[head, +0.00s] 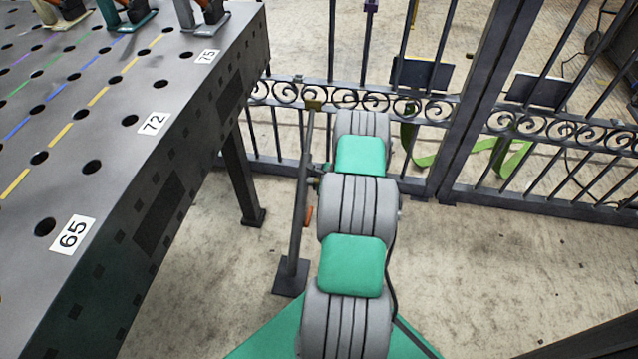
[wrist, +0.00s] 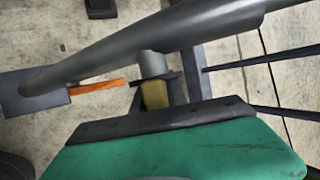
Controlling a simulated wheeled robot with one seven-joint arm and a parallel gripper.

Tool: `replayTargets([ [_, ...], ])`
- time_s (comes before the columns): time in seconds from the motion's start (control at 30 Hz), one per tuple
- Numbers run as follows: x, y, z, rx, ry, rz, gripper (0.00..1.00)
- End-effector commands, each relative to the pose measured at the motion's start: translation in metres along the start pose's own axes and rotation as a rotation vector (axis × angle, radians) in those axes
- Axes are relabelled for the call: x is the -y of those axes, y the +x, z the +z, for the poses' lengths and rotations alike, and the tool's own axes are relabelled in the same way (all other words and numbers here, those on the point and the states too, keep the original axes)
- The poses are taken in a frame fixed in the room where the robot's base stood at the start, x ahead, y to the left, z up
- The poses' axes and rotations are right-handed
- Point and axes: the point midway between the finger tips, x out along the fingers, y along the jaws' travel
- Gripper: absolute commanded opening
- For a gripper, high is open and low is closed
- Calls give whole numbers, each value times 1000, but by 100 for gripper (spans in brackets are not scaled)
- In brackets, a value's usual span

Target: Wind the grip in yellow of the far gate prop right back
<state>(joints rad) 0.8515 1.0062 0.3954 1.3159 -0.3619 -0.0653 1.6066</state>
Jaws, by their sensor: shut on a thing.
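The gate prop (head: 297,210) is a dark slanting post with a square foot plate (head: 290,277), between the work table and my arm in the head view. In the wrist view its tube (wrist: 190,32) crosses the top and its foot plate (wrist: 32,90) lies at left. The yellow grip (wrist: 155,96) sits beside the tube on a grey round collar. My gripper (wrist: 157,86) is shut on the yellow grip, with a dark finger on each side. In the head view my arm mostly hides the gripper. An orange piece (wrist: 97,87) sticks out near the tube.
A dark iron gate (head: 400,105) with scrollwork crosses the back. A perforated table (head: 110,150) with numbered labels fills the left. A green strap (head: 508,150) lies beyond the gate. Open concrete floor (head: 500,270) lies at right.

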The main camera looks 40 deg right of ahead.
Motion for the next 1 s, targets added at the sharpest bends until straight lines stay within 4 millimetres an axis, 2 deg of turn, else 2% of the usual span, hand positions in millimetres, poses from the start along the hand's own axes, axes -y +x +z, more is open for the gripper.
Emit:
replayTargets([
  [0.5, -8, 2, 0, 2, 147, 356, 0],
  [1.0, -10, -2, 2, 3, 185, 448, 0],
])
